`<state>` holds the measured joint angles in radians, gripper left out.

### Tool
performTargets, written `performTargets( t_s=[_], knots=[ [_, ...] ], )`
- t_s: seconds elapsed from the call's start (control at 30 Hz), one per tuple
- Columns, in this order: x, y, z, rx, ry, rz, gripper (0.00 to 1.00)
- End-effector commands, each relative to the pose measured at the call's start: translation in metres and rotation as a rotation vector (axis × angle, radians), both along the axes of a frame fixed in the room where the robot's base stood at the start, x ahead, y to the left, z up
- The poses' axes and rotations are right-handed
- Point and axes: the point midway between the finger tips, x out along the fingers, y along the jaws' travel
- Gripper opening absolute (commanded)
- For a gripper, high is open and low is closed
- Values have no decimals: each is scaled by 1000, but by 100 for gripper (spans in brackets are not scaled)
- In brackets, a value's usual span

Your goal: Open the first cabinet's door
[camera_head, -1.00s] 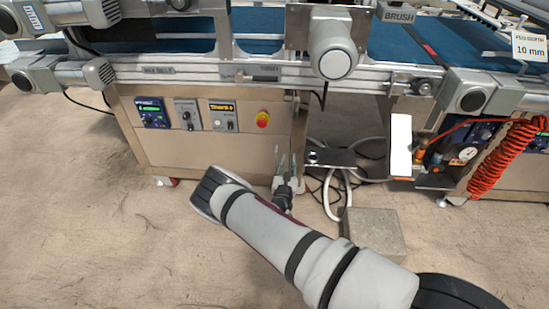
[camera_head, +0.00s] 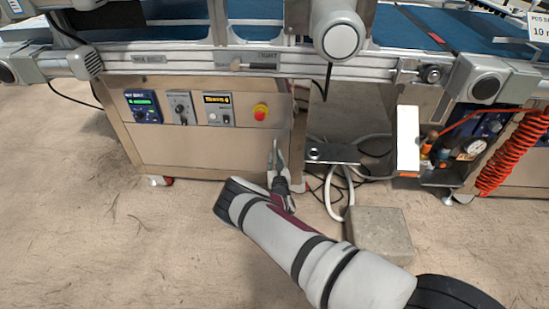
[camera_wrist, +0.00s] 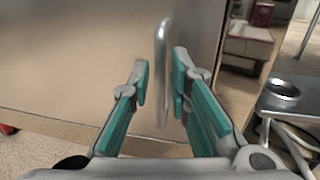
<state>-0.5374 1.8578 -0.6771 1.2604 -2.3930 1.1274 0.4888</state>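The cabinet front (camera_head: 200,151) is a tan panel with controls under the conveyor, and it appears shut. Its upright silver bar handle (camera_wrist: 161,70) stands near the panel's right edge in the wrist view. My gripper (camera_head: 277,152) is at the lower right of this panel in the head view. In the wrist view my gripper (camera_wrist: 161,82) is open, with one green-padded finger on each side of the handle. Gaps show between the handle and both pads. How deep the handle lies between the fingers is hard to tell.
A grey block (camera_head: 378,236) stands on the floor right of my arm. A metal shelf plate (camera_head: 332,153), cables and a white hose fill the gap right of the cabinet. A red coiled hose (camera_head: 508,155) hangs at far right. The floor at left is clear.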

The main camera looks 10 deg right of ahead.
Motion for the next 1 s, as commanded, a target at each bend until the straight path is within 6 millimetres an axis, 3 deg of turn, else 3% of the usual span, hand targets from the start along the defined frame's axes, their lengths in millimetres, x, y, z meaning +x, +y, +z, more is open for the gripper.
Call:
performTargets(
  t_s=[0.1, 0.3, 0.57, 0.7, 1.0],
  knots=[
    [16, -2, -2, 3, -2, -1, 18],
    [29, -4, 0, 0, 0, -1, 18],
    [30, -4, 1, 0, 0, -1, 18],
    [30, -4, 1, 0, 0, -1, 0],
    [28, -3, 1, 1, 0, -5, 0]
  ],
)
